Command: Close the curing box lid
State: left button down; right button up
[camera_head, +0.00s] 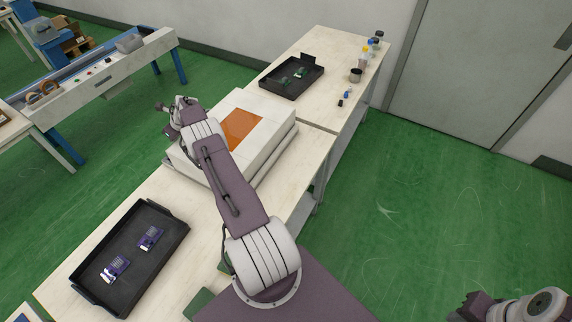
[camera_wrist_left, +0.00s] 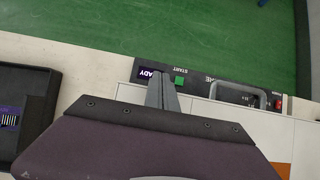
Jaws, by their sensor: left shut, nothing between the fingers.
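The curing box (camera_head: 267,109) is a white box with an orange window (camera_head: 240,129) in its lid, on the table beyond my left arm. The lid looks down and flat, though my arm hides part of it. In the left wrist view, the box's dark front panel (camera_wrist_left: 196,76) shows a partly covered lit display, a green START button (camera_wrist_left: 180,81), a grey handle (camera_wrist_left: 238,87) and a red switch. My left gripper (camera_wrist_left: 161,82) is shut and empty, its tips over the panel between display and button; contact cannot be told. My right gripper (camera_head: 462,308) is partly visible at the lower right.
A black tray (camera_head: 172,254) with two purple boards lies on the near table. Another black tray (camera_head: 277,89) with green parts, and small bottles and a cup (camera_head: 355,75), are at the far end. Green floor is clear to the right.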

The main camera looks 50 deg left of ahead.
pick_arm(q)
jog(key=shift+s+f, duration=0.15)
dwell(0.7)
jog(key=shift+d+r, duration=0.1)
jog(key=shift+r, duration=0.3)
jog(key=v, duration=0.8)
jog(key=shift+d+b, duration=0.25)
jog(key=shift+b, duration=0.15)
